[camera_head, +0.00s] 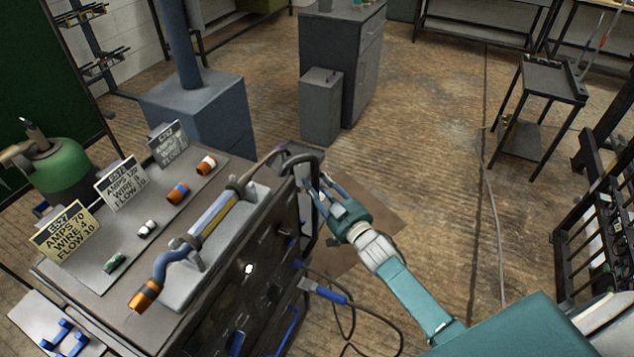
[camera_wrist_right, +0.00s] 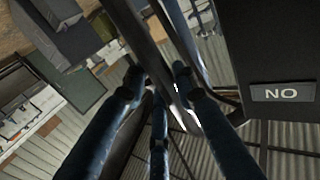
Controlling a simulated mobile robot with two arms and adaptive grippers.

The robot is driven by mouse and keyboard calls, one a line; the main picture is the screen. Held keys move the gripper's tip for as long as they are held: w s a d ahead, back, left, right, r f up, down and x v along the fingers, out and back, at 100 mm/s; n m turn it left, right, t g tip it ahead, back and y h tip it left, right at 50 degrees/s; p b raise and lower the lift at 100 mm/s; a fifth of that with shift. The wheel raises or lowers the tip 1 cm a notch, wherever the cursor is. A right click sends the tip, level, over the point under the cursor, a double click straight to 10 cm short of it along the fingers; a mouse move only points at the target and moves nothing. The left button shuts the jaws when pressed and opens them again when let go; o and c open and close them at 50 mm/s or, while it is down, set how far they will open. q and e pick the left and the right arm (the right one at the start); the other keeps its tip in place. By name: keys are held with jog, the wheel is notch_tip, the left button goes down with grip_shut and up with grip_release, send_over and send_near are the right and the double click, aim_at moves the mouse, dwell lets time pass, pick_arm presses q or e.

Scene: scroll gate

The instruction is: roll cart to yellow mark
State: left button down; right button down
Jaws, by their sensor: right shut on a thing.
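A dark cart (camera_head: 75,270) with a flat top fills the left and middle of the head view. A dark handle bar (camera_head: 310,160) stands out from its far right side. My right gripper (camera_head: 318,192), on a teal arm, is shut on this handle. In the right wrist view its dark fingers (camera_wrist_right: 155,92) close around a dark bar (camera_wrist_right: 165,60). The contact is partly hidden by the fingers. My left gripper is in neither view. I cannot make out a yellow floor mark.
A welding torch (camera_head: 213,213), small nozzles and a yellow sign (camera_head: 65,232) sit on the cart top. Ahead stand a blue-grey pedestal (camera_head: 205,115) and a grey cabinet (camera_head: 340,50). A black trolley (camera_head: 545,85) stands at right. A cable (camera_head: 498,210) crosses otherwise open floor.

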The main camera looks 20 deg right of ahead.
jog(key=shift+w+a+b, duration=0.25)
jog(key=shift+a+b, duration=0.05)
jog(key=shift+w+a+r+b, duration=0.2)
jog(key=shift+a+r+b, duration=0.1)
jog(key=shift+a, duration=0.05)
jog(key=shift+w+r, duration=0.1)
jog(key=shift+r, duration=0.05)
jog(key=w+a+f+b, duration=0.2)
jog(key=w+a+b, duration=0.2)
jog(key=w+a, duration=0.4)
jog(key=shift+w+a+f, duration=0.15)
jog(key=shift+w+a, duration=0.05)
jog(key=shift+w, duration=0.45)
jog(key=c, duration=1.6)
grip_release()
jog(key=shift+s+d+r, duration=0.2)
jog(key=shift+s, duration=0.1)
jog(key=shift+o, duration=1.1)
jog(key=shift+s+d+r, duration=0.35)
jog(key=shift+s+r, duration=0.35)
jog(key=shift+s, duration=0.15)
jog(key=s+d, duration=0.2)
jog(key=s, duration=0.9)
jog(key=shift+s, duration=0.35)
